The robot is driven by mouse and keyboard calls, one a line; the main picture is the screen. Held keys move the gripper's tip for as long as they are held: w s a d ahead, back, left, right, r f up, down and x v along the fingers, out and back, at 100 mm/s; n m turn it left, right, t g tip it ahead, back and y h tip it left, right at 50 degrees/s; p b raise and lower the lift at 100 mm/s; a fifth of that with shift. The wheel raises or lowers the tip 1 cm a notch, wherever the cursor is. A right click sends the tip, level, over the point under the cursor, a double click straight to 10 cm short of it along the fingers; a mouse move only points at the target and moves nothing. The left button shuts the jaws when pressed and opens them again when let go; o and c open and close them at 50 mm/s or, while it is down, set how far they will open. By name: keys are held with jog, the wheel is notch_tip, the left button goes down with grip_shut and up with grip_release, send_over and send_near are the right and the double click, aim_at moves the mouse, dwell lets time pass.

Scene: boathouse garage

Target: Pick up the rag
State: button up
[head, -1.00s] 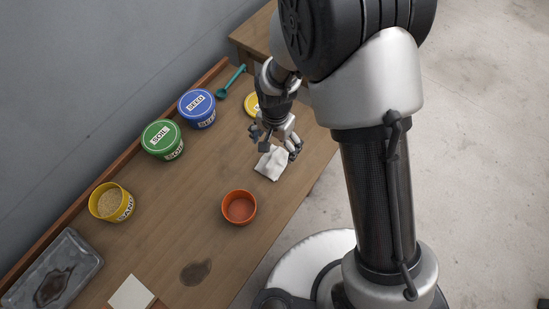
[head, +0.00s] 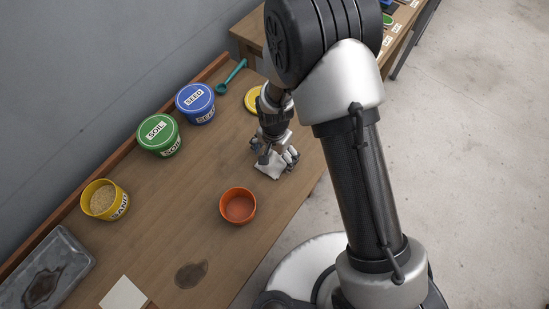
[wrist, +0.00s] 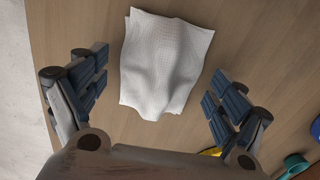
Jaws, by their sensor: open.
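The rag (head: 268,171) is a white, textured cloth lying on the wooden bench, with a raised fold in its middle. In the wrist view the rag (wrist: 165,65) lies ahead of and between my fingers, with wood showing on both sides. My gripper (head: 274,160) is just above the rag in the head view and hides part of it. In the wrist view my gripper (wrist: 160,95) is open, its dark padded fingers spread wider than the cloth. I cannot tell whether the fingertips touch the bench.
An orange pot (head: 238,205) stands close to the rag. A yellow lid (head: 254,99) lies behind my gripper. Seed (head: 195,103), soil (head: 158,135) and sand (head: 103,199) tubs line the wall side, with a teal scoop (head: 231,77). The bench edge is close on the right.

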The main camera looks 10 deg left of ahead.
aim_at(275, 154)
jog(key=c, duration=1.1)
jog(key=shift+r, duration=0.15)
jog(key=shift+c, duration=0.3)
notch_tip(275, 154, up, 20)
jog(key=p, duration=0.6)
